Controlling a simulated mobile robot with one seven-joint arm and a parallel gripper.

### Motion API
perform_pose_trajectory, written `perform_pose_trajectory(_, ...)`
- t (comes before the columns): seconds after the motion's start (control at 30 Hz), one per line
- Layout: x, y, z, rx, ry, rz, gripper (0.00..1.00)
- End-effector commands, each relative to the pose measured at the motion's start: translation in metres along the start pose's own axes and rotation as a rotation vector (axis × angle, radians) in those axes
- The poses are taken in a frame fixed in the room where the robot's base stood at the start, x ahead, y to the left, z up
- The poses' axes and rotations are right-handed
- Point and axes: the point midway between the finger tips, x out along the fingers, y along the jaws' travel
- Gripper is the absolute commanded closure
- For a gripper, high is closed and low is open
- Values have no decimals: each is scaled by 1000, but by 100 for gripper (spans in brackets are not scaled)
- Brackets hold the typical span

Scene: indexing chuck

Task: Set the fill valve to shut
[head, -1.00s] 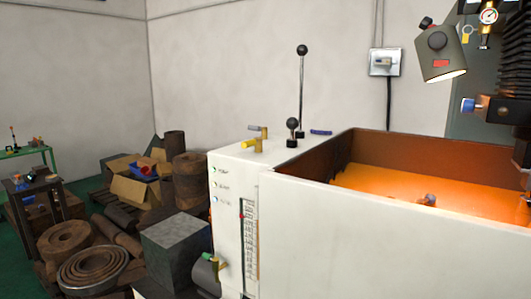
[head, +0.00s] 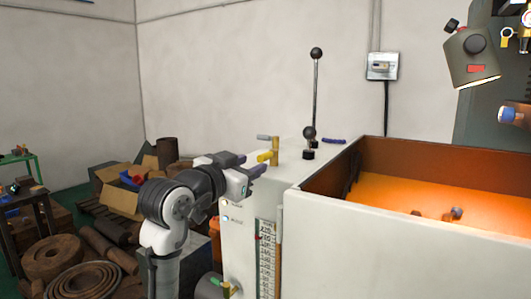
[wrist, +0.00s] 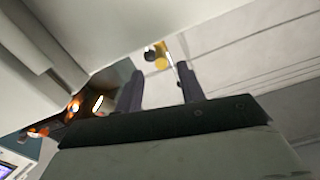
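A brass valve (head: 275,149) with a yellow handle (head: 265,156) and a grey handle (head: 264,137) stands on the left top edge of the white machine (head: 380,245). Which handle is the fill valve's I cannot tell. My gripper (head: 251,164) is just left of the yellow handle. In the wrist view my gripper (wrist: 160,72) has its two fingers apart with nothing held. The yellow part (wrist: 160,60) shows beyond and between the fingertips; touching or apart is unclear. Another valve with a green handle (head: 226,284) is low on the machine's left front.
An open bin with an orange-lit floor (head: 420,205) is further right. Cardboard boxes (head: 120,200) and coiled stock (head: 85,278) crowd the floor at left.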

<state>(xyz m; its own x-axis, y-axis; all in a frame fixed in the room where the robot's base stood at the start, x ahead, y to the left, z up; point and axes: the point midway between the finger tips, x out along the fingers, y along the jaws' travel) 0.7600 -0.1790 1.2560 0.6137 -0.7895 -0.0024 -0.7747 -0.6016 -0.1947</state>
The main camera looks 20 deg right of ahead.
Motion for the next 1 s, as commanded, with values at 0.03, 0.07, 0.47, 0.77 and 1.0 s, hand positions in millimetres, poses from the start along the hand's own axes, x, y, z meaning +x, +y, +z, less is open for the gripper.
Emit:
perform_pose_trajectory(0.03, 12, 0, -3, -3, -1, 4, 61)
perform_pose_trajectory(0.07, 19, 0, -3, -2, -1, 3, 61)
perform_pose_trajectory(0.47, 73, -1, -1, -1, 1, -1, 61)
perform_pose_trajectory(0.77, 76, -1, 0, 0, 2, -2, 61)
perform_pose_trajectory(1.0, 76, -1, 0, 0, 2, -2, 87)
